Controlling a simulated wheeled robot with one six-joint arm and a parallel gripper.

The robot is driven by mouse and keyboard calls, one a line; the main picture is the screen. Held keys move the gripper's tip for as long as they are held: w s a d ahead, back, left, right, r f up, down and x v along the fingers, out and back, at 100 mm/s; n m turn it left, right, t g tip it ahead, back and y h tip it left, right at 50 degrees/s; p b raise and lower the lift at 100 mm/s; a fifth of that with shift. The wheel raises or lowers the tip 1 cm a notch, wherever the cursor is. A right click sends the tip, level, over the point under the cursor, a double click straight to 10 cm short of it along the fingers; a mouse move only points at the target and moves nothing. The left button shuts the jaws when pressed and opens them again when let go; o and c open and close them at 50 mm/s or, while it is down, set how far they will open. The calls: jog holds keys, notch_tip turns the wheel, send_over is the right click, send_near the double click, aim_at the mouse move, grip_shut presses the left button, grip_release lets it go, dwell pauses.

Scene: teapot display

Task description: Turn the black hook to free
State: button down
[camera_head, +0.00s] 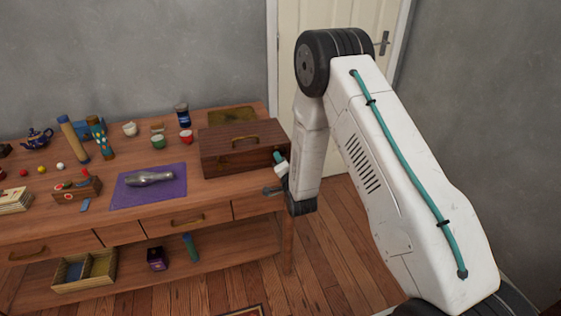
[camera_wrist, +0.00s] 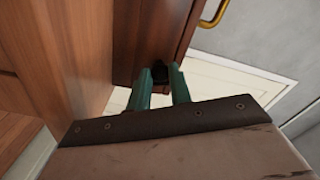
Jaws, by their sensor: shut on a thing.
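The black hook (camera_wrist: 160,71) shows in the wrist view as a small dark piece at the side of the brown wooden box (camera_wrist: 150,35). My gripper (camera_wrist: 161,80) has its two teal fingers on either side of the hook and is shut on it. The fingers hide part of the hook, so its exact angle cannot be told. My gripper (camera_head: 280,160) is at the box's right end there, and the hook itself cannot be made out.
The wooden table (camera_head: 215,188) holds a purple mat (camera_head: 125,200) with a grey metallic object on it, left of the box. Cups, a jar and a blue teapot (camera_head: 38,138) stand further left. A white door (camera_head: 290,60) is behind. Floor right of the table is clear.

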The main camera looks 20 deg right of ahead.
jog(key=shift+m, duration=0.4)
jog(key=c, duration=1.3)
grip_release()
jog(key=shift+s, duration=0.15)
jog(key=s, duration=0.7)
jog(key=shift+s, duration=0.3)
